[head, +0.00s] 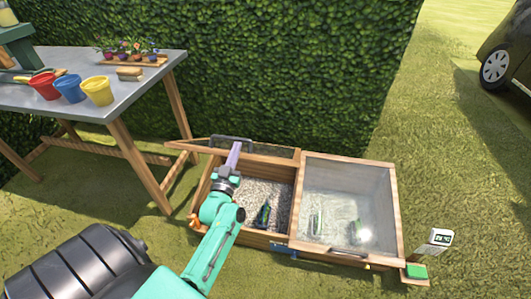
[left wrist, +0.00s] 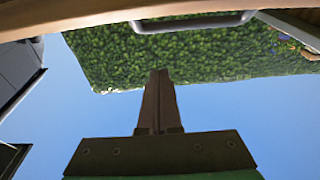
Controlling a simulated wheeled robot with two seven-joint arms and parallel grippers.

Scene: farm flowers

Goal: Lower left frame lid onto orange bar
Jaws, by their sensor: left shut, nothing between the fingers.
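The left frame lid (head: 268,149) stands raised at the back of the left compartment, seen almost edge-on, with a dark handle (head: 232,139) on its edge. My left gripper (head: 236,152) reaches over the left compartment, its shut fingers up at the lid close to the handle. In the left wrist view the empty fingers (left wrist: 158,95) point up towards the lid's wooden edge (left wrist: 80,18) and grey handle (left wrist: 195,22); I cannot tell whether they touch. A small orange piece (head: 193,221) shows at the left wall, partly behind my arm; I cannot tell whether it is the orange bar.
The right compartment is covered by a shut glass lid (head: 345,200). A dark-green object (head: 263,214) lies on the left compartment's gravel. A metal table (head: 130,85) with red, blue and yellow pots stands at left, a hedge (head: 290,70) behind, a small display (head: 437,240) at right.

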